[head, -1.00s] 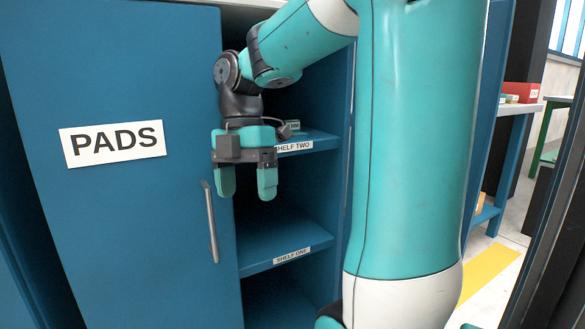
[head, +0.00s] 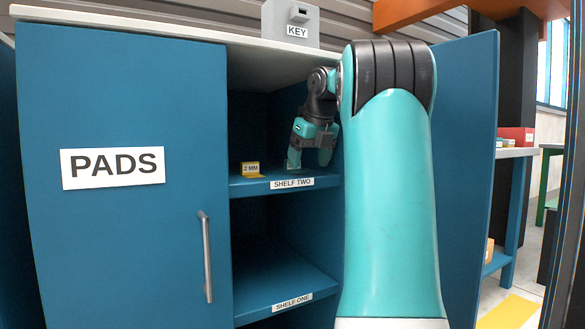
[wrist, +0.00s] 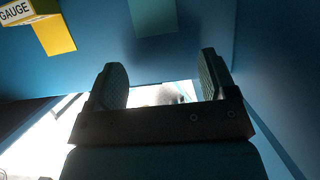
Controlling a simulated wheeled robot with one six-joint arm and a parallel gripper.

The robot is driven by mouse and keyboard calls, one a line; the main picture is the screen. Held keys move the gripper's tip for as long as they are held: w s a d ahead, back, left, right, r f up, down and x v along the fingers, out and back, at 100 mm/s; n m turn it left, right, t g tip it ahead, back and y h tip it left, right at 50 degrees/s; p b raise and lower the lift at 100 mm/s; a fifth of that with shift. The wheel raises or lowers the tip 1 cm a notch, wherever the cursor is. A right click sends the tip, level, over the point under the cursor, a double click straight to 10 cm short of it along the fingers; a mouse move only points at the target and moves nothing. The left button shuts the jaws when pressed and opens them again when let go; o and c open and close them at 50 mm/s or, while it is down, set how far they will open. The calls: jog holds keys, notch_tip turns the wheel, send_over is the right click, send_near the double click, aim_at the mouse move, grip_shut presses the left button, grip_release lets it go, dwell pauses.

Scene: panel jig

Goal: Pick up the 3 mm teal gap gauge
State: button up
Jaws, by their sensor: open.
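A flat teal piece (wrist: 153,16), which looks like part of the teal gap gauge, lies on the shelf at the top middle of the wrist view. It is cut off by the frame edge and no label on it shows. My gripper (wrist: 161,64) is open, with nothing between its fingers, and the teal piece is beyond the fingertips. In the head view my gripper (head: 309,158) is inside the cabinet above the right part of shelf two. There I cannot clearly tell the teal gauge from my teal fingers.
A yellow 2 MM gauge (head: 250,170) stands on shelf two (head: 250,187), left of my gripper; it also shows in the wrist view (wrist: 55,34). The closed PADS door (head: 115,230) covers the left side. Shelf one (head: 275,290) looks empty. A KEY box (head: 290,25) stands on top.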

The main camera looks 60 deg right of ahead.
aim_at(287, 169)
jog(key=shift+w+d, duration=0.3)
jog(key=shift+w, duration=0.25)
jog(key=shift+w+d, duration=0.3)
jog(key=shift+w, duration=0.25)
jog(key=w, duration=0.1)
jog(key=w+d, duration=0.2)
jog(key=w, duration=0.1)
jog(key=shift+d+f+p, duration=0.1)
jog(key=shift+f+p, duration=0.3)
jog(key=shift+w+f, duration=0.15)
jog(key=shift+f, duration=0.05)
jog(key=shift+c, duration=0.3)
jog(key=c, duration=0.9)
